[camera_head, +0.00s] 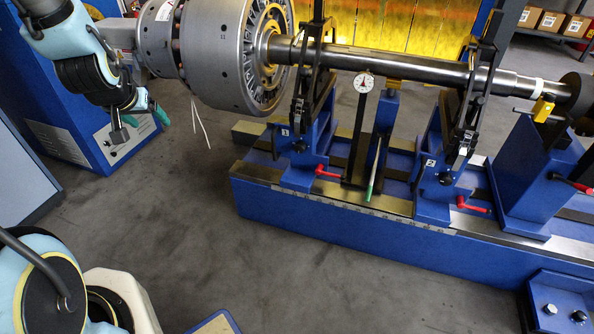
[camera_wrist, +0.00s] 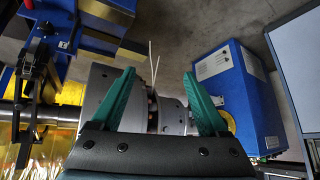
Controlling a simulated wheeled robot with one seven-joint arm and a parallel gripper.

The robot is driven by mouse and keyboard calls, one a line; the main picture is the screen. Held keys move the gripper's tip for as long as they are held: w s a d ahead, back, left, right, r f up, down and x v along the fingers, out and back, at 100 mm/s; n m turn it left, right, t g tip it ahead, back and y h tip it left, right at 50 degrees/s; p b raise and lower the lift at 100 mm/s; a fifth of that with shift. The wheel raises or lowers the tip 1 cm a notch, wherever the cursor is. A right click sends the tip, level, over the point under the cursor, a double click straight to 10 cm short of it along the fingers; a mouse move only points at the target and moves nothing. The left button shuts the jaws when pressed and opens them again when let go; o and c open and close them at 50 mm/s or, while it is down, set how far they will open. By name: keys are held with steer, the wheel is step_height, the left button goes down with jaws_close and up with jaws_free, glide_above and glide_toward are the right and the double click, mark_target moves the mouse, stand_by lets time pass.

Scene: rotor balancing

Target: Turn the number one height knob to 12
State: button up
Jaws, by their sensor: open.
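The number one stand (camera_head: 302,150) is a blue support under the rotor shaft in the head view, with a small "1" label. A small black knob (camera_head: 299,146) is on its front face; its scale is too small to read. The number two stand (camera_head: 433,180) is to the right, with a similar black knob (camera_head: 446,178). My gripper (camera_head: 146,117) is at the upper left, well left of the number one stand and below the rotor's left end. In the wrist view its two green fingers (camera_wrist: 158,73) are spread apart with nothing held between them.
The large grey rotor (camera_head: 215,50) and its shaft (camera_head: 400,66) lie across the stands above the blue machine bed (camera_head: 340,222). A dial gauge (camera_head: 363,83) stands between the stands. Red-handled levers (camera_head: 328,172) project at the front. A blue cabinet (camera_wrist: 236,98) is at left.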

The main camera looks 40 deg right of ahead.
steer(key=w+d+f+m+t+h+b, duration=0.1)
steer(key=d+f+m+h+b, duration=0.1)
steer(key=d+f+b, duration=0.45)
steer(key=m+t+h+b, duration=0.2)
steer(key=m+h+b, duration=0.3)
steer(key=h+b, duration=0.95)
glide_toward(299, 150)
steer(key=w+d+r+y+b, duration=0.1)
steer(key=d+b, duration=0.1)
steer(key=w+d+r+y+b, duration=0.1)
steer(key=d+y+b, duration=0.1)
steer(key=w+d+r+y+b, duration=0.1)
steer(key=d+b, duration=0.1)
steer(key=d, duration=0.1)
steer(key=shift+w+r+y+b, duration=0.15)
steer(key=shift+r+y+b, duration=0.1)
steer(key=shift+y+b, duration=0.15)
jaws_close()
